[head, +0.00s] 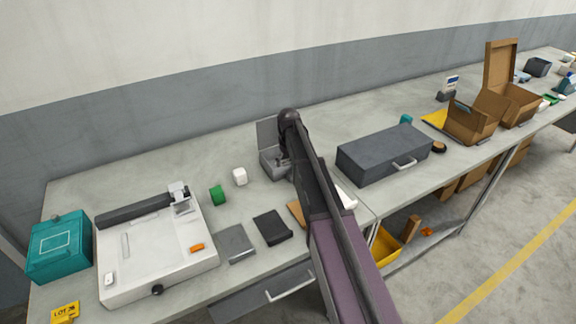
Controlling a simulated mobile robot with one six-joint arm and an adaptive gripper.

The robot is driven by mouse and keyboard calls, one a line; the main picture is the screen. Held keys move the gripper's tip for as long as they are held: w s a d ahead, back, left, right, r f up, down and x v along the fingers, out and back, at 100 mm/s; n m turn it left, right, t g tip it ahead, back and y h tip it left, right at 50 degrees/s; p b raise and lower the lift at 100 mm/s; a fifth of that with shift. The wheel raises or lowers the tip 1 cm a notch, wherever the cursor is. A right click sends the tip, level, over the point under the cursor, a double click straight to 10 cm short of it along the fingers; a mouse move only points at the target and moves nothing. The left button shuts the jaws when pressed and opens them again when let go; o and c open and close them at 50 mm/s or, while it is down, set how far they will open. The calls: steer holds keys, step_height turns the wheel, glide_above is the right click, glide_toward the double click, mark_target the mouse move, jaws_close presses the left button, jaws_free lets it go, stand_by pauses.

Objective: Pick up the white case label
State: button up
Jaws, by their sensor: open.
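I cannot single out the white case label for certain. A small white block (240,177) stands on the bench beside a green block (218,195). Another white piece (347,199) shows just right of my arm, partly hidden by it. A small white item (110,278) lies on the left of the white flat machine (150,290). My dark arm rises across the middle of the view and bends near the grey open box (268,135). My gripper cannot be made out; the arm seems to hide it.
A teal box (58,252) and a yellow lot tag (65,311) are at left. Dark flat pieces (272,228) lie in front. A dark grey case (384,155) and open cardboard boxes (474,117) stand right.

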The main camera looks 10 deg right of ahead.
steer(key=c, duration=0.9)
steer(key=shift+r, duration=0.15)
step_height(320, 180, up, 10)
steer(key=p, duration=1)
steer(key=shift+d, duration=0.1)
stand_by(0.8)
